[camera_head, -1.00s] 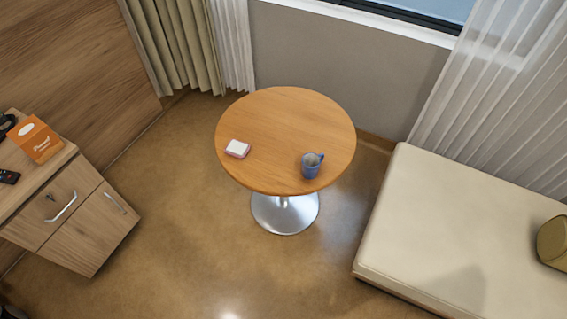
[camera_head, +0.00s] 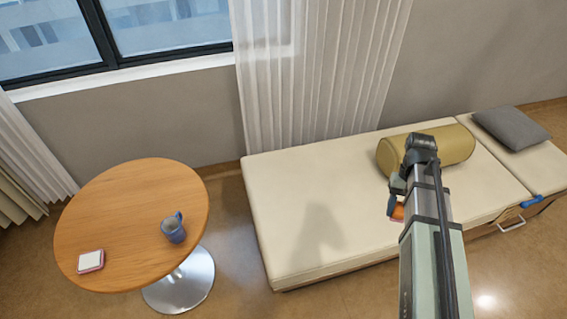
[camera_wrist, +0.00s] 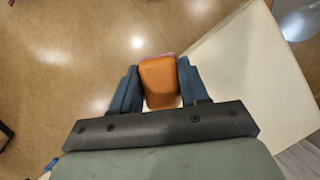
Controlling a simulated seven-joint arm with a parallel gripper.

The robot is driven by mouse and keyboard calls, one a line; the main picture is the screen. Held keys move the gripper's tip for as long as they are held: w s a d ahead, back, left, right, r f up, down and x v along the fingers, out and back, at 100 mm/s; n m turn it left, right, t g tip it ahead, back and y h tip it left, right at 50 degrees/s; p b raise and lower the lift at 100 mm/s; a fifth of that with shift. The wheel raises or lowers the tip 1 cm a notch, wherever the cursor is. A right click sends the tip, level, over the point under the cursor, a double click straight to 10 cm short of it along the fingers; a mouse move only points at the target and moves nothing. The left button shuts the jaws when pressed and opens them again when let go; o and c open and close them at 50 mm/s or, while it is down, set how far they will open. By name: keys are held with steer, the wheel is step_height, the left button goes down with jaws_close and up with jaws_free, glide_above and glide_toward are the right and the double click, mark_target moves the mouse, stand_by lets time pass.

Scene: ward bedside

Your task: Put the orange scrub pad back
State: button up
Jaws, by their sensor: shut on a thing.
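The orange scrub pad (camera_wrist: 160,82) is between the two dark blue fingers of my gripper (camera_wrist: 159,85) in the wrist view. The fingers are shut on it, one on each side, and a pinkish edge shows at its far end. In the head view a bit of the orange pad (camera_head: 397,212) shows beside my gripper (camera_head: 394,206), over the cream daybed. The arm hides part of both. The pad is held up in the air.
A round wooden table (camera_head: 130,210) at the left bears a blue mug (camera_head: 174,230) and a white-and-pink block (camera_head: 91,261). The cream daybed (camera_head: 290,190) carries an olive bolster (camera_head: 450,146) and a grey cushion (camera_head: 510,128). A blue item (camera_head: 531,202) is at its front edge.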

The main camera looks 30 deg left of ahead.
steer(key=s+a+n+h, duration=0.1)
steer(key=s+a+n, duration=0.25)
steer(key=a, duration=0.85)
steer(key=s+a+n+h, duration=0.15)
steer(key=s+a, duration=0.25)
steer(key=a, duration=0.8)
steer(key=m+y, duration=0.2)
steer(key=m, duration=0.1)
glide_above(75, 245)
steer(key=w, duration=0.1)
step_height(75, 245, down, 5)
steer(key=shift+w+a+f, duration=0.1)
steer(key=shift+a+f, duration=0.1)
steer(key=shift+f, duration=2.15)
steer(key=shift+w+a+f, duration=0.1)
steer(key=shift+a+f, duration=0.05)
steer(key=shift+f, duration=2.15)
steer(key=shift+f, duration=0.15)
